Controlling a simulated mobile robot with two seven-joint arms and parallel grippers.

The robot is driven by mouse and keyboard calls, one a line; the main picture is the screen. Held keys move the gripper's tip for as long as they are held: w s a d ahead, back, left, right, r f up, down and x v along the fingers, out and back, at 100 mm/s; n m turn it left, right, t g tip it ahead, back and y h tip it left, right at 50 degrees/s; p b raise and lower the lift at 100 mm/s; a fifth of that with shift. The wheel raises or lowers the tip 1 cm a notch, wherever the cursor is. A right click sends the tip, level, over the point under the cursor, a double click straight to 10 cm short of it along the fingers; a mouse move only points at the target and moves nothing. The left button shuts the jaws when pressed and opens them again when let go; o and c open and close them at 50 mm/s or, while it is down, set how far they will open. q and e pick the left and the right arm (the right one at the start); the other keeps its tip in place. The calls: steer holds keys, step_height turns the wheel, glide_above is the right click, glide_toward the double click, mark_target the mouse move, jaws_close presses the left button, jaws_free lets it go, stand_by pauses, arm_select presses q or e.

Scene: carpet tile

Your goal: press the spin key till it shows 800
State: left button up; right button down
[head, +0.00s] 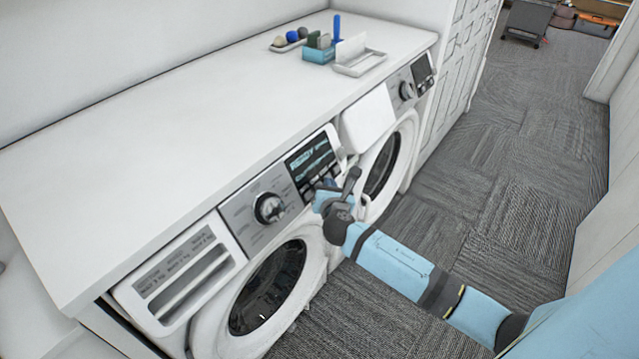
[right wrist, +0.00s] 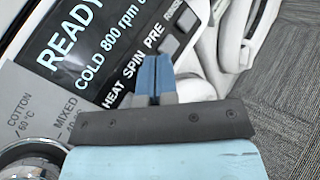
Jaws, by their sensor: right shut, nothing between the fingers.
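The near washing machine (head: 270,285) has a dark display (head: 311,158). In the right wrist view the display (right wrist: 85,48) reads READY, with COLD 800 rpm below it and the end of the line cut off. Under it runs a row of labels, HEAT, SPIN (right wrist: 133,67), PRE and RINSE. My right gripper (head: 322,192) is shut and empty, at the keys below the display. In the right wrist view its blue fingertips (right wrist: 155,62) lie just beside the SPIN label and hide the spin key. I cannot tell whether they touch it. My left gripper is not in view.
A round knob (head: 269,208) sits left of the display. A second washing machine (head: 388,165) stands beyond. The white countertop (head: 170,130) holds a blue box (head: 319,54) and a white tray (head: 360,63) at its far end. Open carpet (head: 480,180) lies to the right.

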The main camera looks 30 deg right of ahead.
steer(key=shift+s, duration=0.1)
steer(key=s+p, duration=0.1)
steer(key=s+d+r+p, duration=0.1)
steer(key=s+r+p, duration=0.1)
steer(key=s, duration=0.1)
steer(key=shift+d+r+p, duration=0.2)
steer(key=shift+d+p, duration=0.15)
steer(key=shift+d, duration=0.05)
stand_by(0.8)
stand_by(0.8)
steer(key=s+a+f+m+g+y+p, duration=0.1)
steer(key=s+a+m+y+p, duration=0.2)
steer(key=s+a+m, duration=0.5)
steer(key=s+a+f+m+g+y+p, duration=0.2)
steer(key=s+a+m+y+p, duration=0.2)
steer(key=s+a+m, duration=0.5)
steer(key=s+m+y, duration=0.2)
steer(key=s+m, duration=0.5)
steer(key=s, duration=0.1)
steer(key=shift+s+a+f+m+g, duration=0.2)
steer(key=shift+f+m+g, duration=0.1)
steer(key=shift+m, duration=0.1)
